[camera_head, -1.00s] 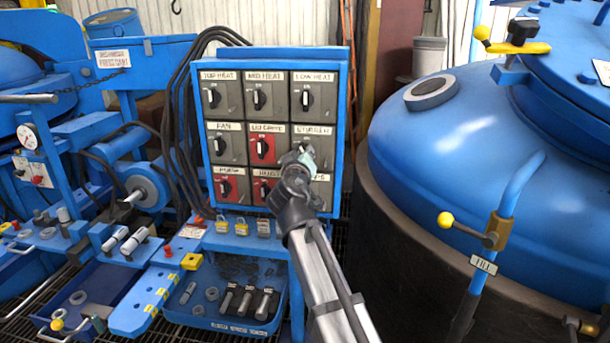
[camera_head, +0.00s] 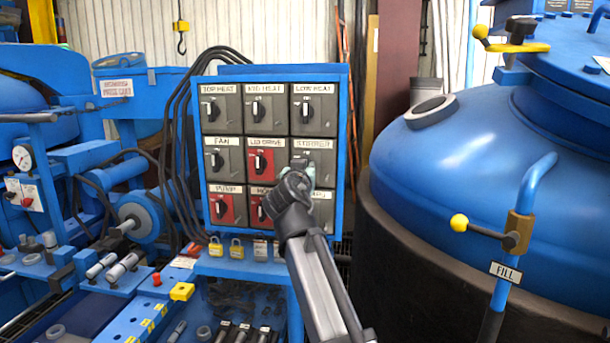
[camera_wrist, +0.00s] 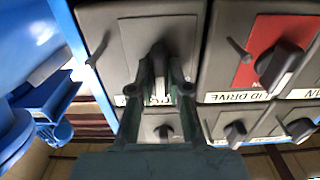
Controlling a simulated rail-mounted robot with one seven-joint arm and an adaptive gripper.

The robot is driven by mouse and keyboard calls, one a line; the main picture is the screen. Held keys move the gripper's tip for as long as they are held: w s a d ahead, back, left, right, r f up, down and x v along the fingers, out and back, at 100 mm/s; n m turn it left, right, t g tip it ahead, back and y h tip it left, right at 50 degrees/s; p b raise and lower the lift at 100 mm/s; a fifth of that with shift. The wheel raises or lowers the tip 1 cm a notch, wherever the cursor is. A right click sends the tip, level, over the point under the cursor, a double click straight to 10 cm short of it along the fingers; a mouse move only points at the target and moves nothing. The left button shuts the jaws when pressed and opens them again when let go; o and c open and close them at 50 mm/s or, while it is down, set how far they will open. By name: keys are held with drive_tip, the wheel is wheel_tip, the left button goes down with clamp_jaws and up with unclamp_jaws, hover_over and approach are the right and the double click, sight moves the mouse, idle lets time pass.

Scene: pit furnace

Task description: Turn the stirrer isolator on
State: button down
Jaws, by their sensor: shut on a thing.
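The stirrer isolator (camera_head: 322,150) is a grey switch box in the middle row, right column of the blue-framed panel (camera_head: 344,120). Its label shows in the head view, but my gripper (camera_head: 302,166) hides its knob there. In the wrist view my gripper (camera_wrist: 159,88) has a finger on each side of the dark knob (camera_wrist: 158,56) and is shut on it. The knob stands roughly along the upright line of the wrist picture.
The red lid drive isolator (camera_head: 262,160) sits directly left, and it also shows in the wrist view (camera_wrist: 275,60). Other isolators surround it. A large blue furnace vessel (camera_head: 440,170) stands close on the right.

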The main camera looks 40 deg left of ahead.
drive_tip(key=shift+r, duration=0.1)
drive_tip(key=c, duration=1.1)
unclamp_jaws()
drive_tip(key=v, duration=1.2)
drive_tip(key=shift+a, duration=0.1)
